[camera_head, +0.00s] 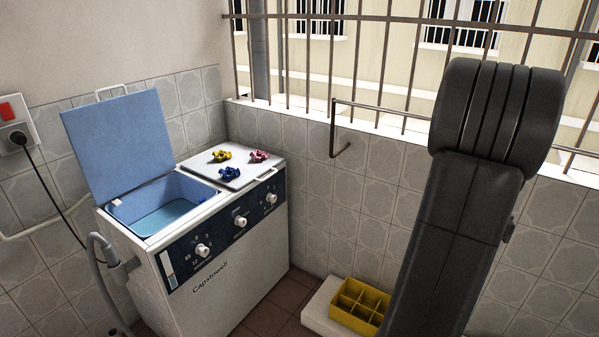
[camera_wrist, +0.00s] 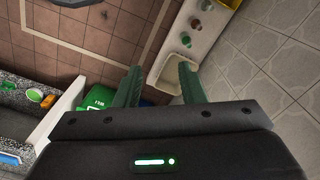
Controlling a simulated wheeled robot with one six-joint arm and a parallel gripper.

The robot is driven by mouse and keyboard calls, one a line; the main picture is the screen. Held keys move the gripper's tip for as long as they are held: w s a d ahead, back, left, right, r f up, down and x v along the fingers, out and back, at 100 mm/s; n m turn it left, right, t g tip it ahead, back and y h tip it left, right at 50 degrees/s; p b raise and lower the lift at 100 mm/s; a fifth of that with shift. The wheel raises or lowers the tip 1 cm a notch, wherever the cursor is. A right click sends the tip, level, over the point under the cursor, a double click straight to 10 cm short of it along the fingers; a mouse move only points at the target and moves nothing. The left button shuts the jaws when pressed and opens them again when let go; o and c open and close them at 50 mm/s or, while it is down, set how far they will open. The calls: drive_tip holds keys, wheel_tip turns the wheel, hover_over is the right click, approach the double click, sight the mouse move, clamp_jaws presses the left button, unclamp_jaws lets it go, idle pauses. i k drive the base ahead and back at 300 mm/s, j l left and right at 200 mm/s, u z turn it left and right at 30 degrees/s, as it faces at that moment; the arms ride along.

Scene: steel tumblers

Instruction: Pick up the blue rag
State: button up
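The blue rag (camera_head: 230,173) lies crumpled on the closed white right-hand lid (camera_head: 200,168) of a twin-tub washing machine. A yellow rag (camera_head: 221,156) lies behind it and a pink rag (camera_head: 259,156) lies to its right. My gripper (camera_wrist: 158,68) shows in the wrist view with its two green fingers apart and nothing between them. It points down over the floor, away from the rags. In the head view my dark arm rises at the right, and the gripper itself is out of sight. I cannot make out the blue rag in the wrist view.
The machine's left blue lid (camera_head: 120,143) stands open over a tub of water (camera_head: 165,215). A yellow divided crate (camera_head: 359,306) sits on a low white ledge by the wall. A metal rail (camera_head: 333,130) juts out below the barred window. A green object (camera_wrist: 97,103) shows near the left finger.

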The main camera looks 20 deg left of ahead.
sight(230, 172)
drive_tip(key=i+j+u, duration=0.15)
drive_tip(key=u, duration=0.25)
drive_tip(key=i+j+u, duration=0.15)
drive_tip(key=u, duration=0.3)
drive_tip(key=i+u, duration=0.15)
drive_tip(key=u, duration=0.25)
drive_tip(key=i+u, duration=0.2)
drive_tip(key=u, duration=0.25)
drive_tip(key=i+l+u, duration=0.15)
drive_tip(key=i, duration=0.4)
drive_tip(key=i+l+u, duration=0.1)
drive_tip(key=i, duration=0.45)
drive_tip(key=l, duration=0.1)
